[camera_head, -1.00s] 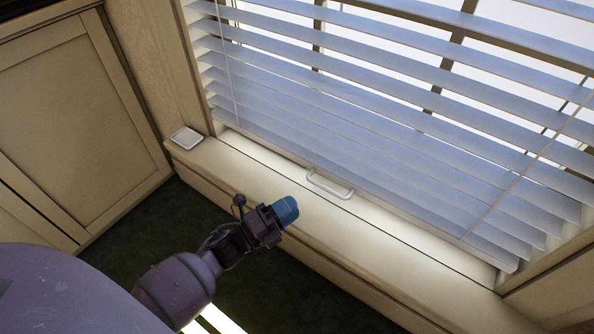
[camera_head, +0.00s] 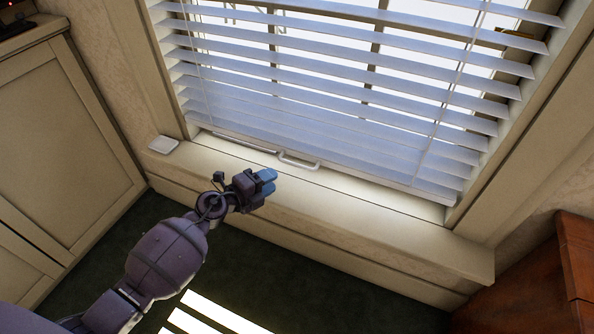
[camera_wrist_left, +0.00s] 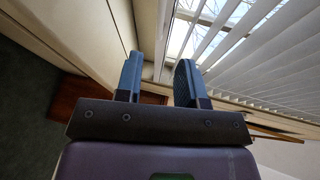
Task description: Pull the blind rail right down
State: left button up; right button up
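The white slatted blind (camera_head: 330,110) hangs over the window in the head view, and its slats also show at the right of the left wrist view (camera_wrist_left: 265,75). Its bottom rail (camera_head: 375,184) runs low, close to the pale window sill; the exact gap is hard to tell. A white loop handle (camera_head: 298,162) is at the rail. My left gripper (camera_head: 267,181) has blue fingers and is over the sill's front part, left of and nearer than the handle, apart from it. The left wrist view shows its fingers (camera_wrist_left: 159,78) spread with nothing between them. My right gripper is out of view.
The sill (camera_head: 400,234) juts out below the blind. A small white square object (camera_head: 163,145) lies at its left end. A cream cupboard (camera_head: 65,140) stands at left and a reddish-brown wooden piece (camera_head: 575,265) at lower right. Dark floor (camera_head: 330,300) lies in front.

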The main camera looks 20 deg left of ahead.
aim_at(297, 166)
pick_arm(q)
jog(key=shift+n, duration=0.7)
jog(key=b+x, duration=0.1)
jog(key=x, duration=0.2)
jog(key=b+x, duration=0.1)
jog(key=x, duration=0.2)
jog(key=b+x, duration=0.1)
jog(key=x, duration=0.3)
jog(key=shift+f, duration=0.25)
jog(key=shift+w+d+r, duration=0.15)
jog(key=shift+w, duration=0.35)
jog(key=shift+c, duration=0.3)
grip_shut()
